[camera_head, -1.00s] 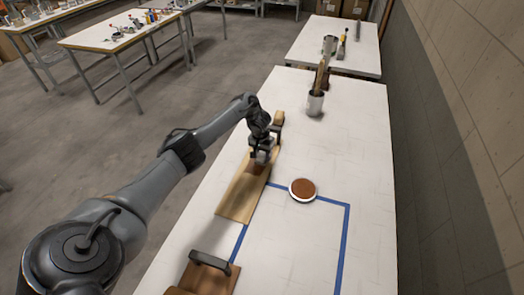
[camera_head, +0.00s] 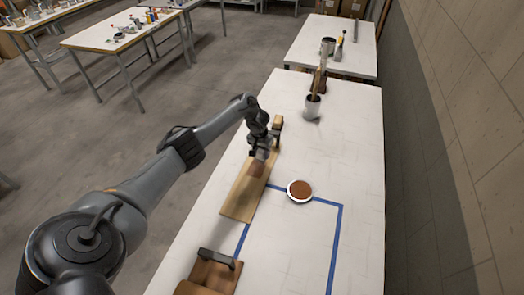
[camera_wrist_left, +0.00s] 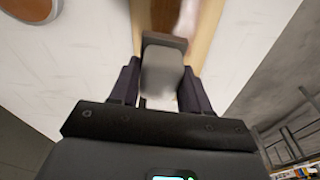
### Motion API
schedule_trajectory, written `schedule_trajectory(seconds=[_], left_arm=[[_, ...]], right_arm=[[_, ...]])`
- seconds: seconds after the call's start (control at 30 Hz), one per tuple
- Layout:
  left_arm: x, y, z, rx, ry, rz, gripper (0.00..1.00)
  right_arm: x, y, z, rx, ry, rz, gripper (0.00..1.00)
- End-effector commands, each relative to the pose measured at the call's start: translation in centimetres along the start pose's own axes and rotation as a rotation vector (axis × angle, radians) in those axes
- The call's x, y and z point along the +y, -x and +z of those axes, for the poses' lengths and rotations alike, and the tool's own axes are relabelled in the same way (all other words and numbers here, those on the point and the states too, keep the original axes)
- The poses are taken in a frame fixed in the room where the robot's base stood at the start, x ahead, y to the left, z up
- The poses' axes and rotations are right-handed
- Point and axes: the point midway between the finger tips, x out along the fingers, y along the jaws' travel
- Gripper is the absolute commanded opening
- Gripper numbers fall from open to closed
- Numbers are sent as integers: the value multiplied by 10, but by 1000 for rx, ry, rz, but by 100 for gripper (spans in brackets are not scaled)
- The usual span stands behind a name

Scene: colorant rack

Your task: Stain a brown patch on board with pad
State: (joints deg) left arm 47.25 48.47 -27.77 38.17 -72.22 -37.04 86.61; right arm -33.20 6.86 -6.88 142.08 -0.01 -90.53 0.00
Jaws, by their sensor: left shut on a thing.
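The light wooden board (camera_head: 240,203) lies along the left side of the white table. A brown patch (camera_head: 257,168) shows on it just in front of my left gripper (camera_head: 260,150); brown also shows at the top of the left wrist view (camera_wrist_left: 165,12). My left gripper is shut on the pale grey pad (camera_wrist_left: 162,75), over the far part of the board. Whether the pad touches the wood cannot be told. A round white-rimmed dish of brown stain (camera_head: 300,190) stands right of the board; its edge shows in the left wrist view (camera_wrist_left: 25,8). My right gripper is not in view.
Blue tape (camera_head: 337,235) marks the table (camera_head: 345,130) right of the board. A brown wooden piece with a dark handle (camera_head: 213,268) lies at the near end. A wooden block (camera_head: 277,125) lies beyond the board.

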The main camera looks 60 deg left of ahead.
Motion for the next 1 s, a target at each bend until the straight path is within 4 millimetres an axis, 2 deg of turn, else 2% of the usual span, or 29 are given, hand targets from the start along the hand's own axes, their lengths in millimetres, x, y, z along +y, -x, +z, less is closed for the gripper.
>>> schedule_trajectory(seconds=[0.03,0.1,0.3,0.73,1.0], left_arm=[[0,8,-1,-1,0,0,22],[0,13,-1,-1,0,0,22],[-1,22,-3,0,1,0,22],[-2,21,-3,0,8,-1,22],[8,23,-3,1,128,-19,22]], right_arm=[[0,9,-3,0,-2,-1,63],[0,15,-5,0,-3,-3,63],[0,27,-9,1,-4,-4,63],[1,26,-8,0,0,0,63],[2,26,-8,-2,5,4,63]])
